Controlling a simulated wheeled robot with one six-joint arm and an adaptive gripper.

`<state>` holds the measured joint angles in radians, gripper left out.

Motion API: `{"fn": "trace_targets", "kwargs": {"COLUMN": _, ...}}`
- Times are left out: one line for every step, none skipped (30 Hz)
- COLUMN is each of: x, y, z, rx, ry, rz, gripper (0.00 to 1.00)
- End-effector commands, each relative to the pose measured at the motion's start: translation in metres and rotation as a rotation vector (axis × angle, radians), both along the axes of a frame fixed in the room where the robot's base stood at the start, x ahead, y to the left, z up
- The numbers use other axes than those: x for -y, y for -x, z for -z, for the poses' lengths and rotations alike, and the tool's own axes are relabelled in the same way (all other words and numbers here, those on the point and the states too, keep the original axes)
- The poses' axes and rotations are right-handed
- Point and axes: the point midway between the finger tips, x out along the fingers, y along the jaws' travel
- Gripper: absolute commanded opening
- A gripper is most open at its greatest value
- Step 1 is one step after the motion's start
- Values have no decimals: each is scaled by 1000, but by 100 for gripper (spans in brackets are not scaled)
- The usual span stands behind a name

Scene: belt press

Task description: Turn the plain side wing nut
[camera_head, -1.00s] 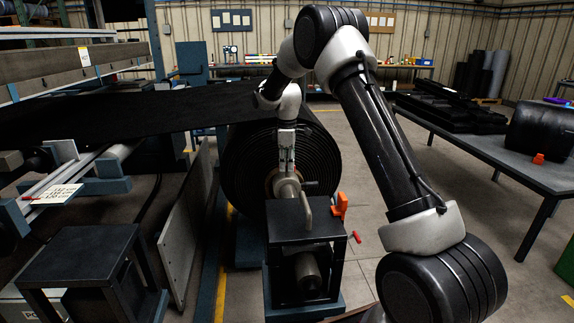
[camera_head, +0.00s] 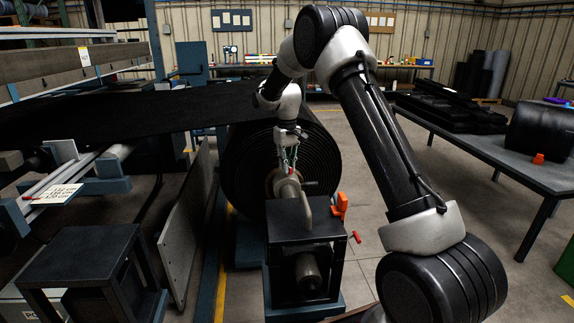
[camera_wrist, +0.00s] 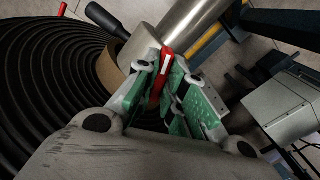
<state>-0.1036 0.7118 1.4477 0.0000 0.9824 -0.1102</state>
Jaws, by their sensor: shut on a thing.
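The wing nut (camera_wrist: 166,66) shows in the wrist view as a red wing with a pale stripe, beside the metal shaft (camera_wrist: 193,27). My gripper (camera_wrist: 162,80) is shut on it, with its green-padded fingers on both sides. The fingers hide the nut's lower part. In the head view my gripper (camera_head: 289,164) points down at the shaft, in front of the large black belt roll (camera_head: 245,185). The nut is too small and too covered to make out there.
A black handle (camera_wrist: 106,18) sticks out near the shaft. An orange part (camera_head: 341,205) is to the right. A panel (camera_head: 185,230) leans at the left.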

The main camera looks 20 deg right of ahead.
Motion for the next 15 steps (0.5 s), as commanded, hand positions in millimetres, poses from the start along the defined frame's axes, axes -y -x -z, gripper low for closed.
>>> {"fn": "trace_targets", "kwargs": {"x": 0, "y": 0, "z": 0, "rx": 1, "ry": 0, "rz": 39, "gripper": 0}}
{"fn": "trace_targets", "kwargs": {"x": 0, "y": 0, "z": 0, "rx": 1, "ry": 0, "rz": 66, "gripper": 0}}
{"fn": "trace_targets", "kwargs": {"x": 0, "y": 0, "z": 0, "rx": 1, "ry": 0, "rz": 100, "gripper": 0}}
{"fn": "trace_targets", "kwargs": {"x": 0, "y": 0, "z": 0, "rx": 1, "ry": 0, "rz": 125, "gripper": 0}}
{"fn": "trace_targets", "kwargs": {"x": 0, "y": 0, "z": 0, "rx": 1, "ry": 0, "rz": 148, "gripper": 0}}
{"fn": "trace_targets", "kwargs": {"x": 0, "y": 0, "z": 0, "rx": 1, "ry": 0, "rz": 179, "gripper": 0}}
{"fn": "trace_targets", "kwargs": {"x": 0, "y": 0, "z": 0, "rx": 1, "ry": 0, "rz": 201, "gripper": 0}}
{"fn": "trace_targets", "kwargs": {"x": 0, "y": 0, "z": 0, "rx": 1, "ry": 0, "rz": 223, "gripper": 0}}
{"fn": "trace_targets", "kwargs": {"x": 0, "y": 0, "z": 0, "rx": 1, "ry": 0, "rz": 250, "gripper": 0}}
{"fn": "trace_targets", "kwargs": {"x": 0, "y": -1, "z": 0, "rx": 2, "ry": 0, "rz": 267, "gripper": 0}}
{"fn": "trace_targets", "kwargs": {"x": 0, "y": -1, "z": 0, "rx": 2, "ry": 0, "rz": 286, "gripper": 0}}
{"fn": "trace_targets", "kwargs": {"x": 0, "y": -1, "z": 0, "rx": 2, "ry": 0, "rz": 308, "gripper": 0}}
{"fn": "trace_targets", "kwargs": {"x": 0, "y": -1, "z": 0, "rx": 2, "ry": 0, "rz": 322, "gripper": 0}}
{"fn": "trace_targets", "kwargs": {"x": 0, "y": -1, "z": 0, "rx": 2, "ry": 0, "rz": 337, "gripper": 0}}
{"fn": "trace_targets", "kwargs": {"x": 0, "y": -1, "z": -1, "rx": 2, "ry": 0, "rz": 353, "gripper": 0}}
